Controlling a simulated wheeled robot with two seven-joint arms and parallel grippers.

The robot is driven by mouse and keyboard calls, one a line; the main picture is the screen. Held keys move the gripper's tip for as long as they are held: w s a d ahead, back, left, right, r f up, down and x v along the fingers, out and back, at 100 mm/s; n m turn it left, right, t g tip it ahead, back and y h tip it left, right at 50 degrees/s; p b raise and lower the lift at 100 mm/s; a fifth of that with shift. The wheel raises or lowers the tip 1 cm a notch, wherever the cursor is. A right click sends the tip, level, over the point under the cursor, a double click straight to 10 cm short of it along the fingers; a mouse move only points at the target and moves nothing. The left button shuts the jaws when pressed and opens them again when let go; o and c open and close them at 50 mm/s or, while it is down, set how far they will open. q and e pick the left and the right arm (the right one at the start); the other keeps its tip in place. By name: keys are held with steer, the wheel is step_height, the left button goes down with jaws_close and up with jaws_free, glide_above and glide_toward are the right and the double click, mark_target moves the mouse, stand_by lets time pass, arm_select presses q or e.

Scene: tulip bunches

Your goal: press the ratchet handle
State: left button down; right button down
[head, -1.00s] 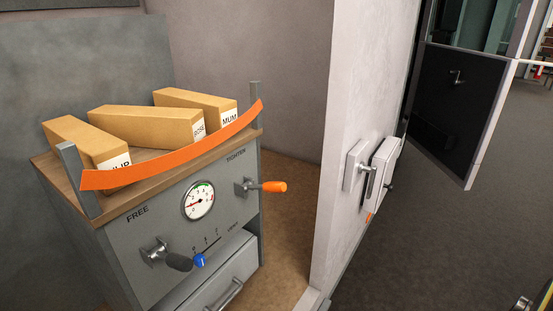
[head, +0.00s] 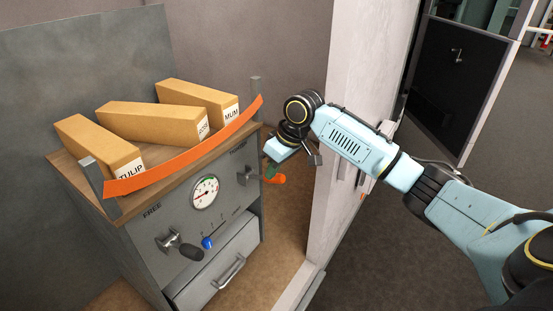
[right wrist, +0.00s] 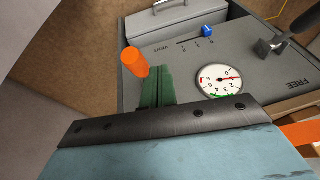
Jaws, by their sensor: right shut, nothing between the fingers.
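The ratchet handle with an orange grip (head: 276,179) sticks out of the grey cabinet front under the word TIGHTEN. It also shows in the right wrist view (right wrist: 134,62). My right gripper (head: 270,170) is shut and empty, just above and beside the orange grip. In the right wrist view its green fingers (right wrist: 157,88) are together, right next to the grip; I cannot tell whether they touch it. The handle's mount is partly hidden. An orange strap (head: 185,166) runs across the cabinet top in front of the boxes. My left gripper is not in view.
A round gauge (head: 205,191), a blue knob (head: 207,242) and a dark-gripped handle (head: 190,251) under FREE sit on the cabinet front. Several tan boxes (head: 160,118) lie on top. A pale wall edge (head: 338,215) stands close right of the handle.

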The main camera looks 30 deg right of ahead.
steer(key=w+d+r+m, duration=0.1)
steer(key=d+r, duration=0.5)
steer(key=r, duration=0.6)
steer(key=shift+t+y, duration=0.3)
steer(key=shift+w+a, duration=0.1)
steer(key=shift+w, duration=0.05)
steer(key=p+x, duration=0.1)
steer(key=x, duration=0.3)
steer(key=s+p+x, duration=0.1)
steer(key=x, duration=0.3)
steer(key=s+f+p+x, duration=0.1)
steer(key=x, duration=0.3)
steer(key=shift+s+d+f, duration=0.2)
steer(key=shift+d, duration=0.1)
steer(key=shift+f, duration=0.2)
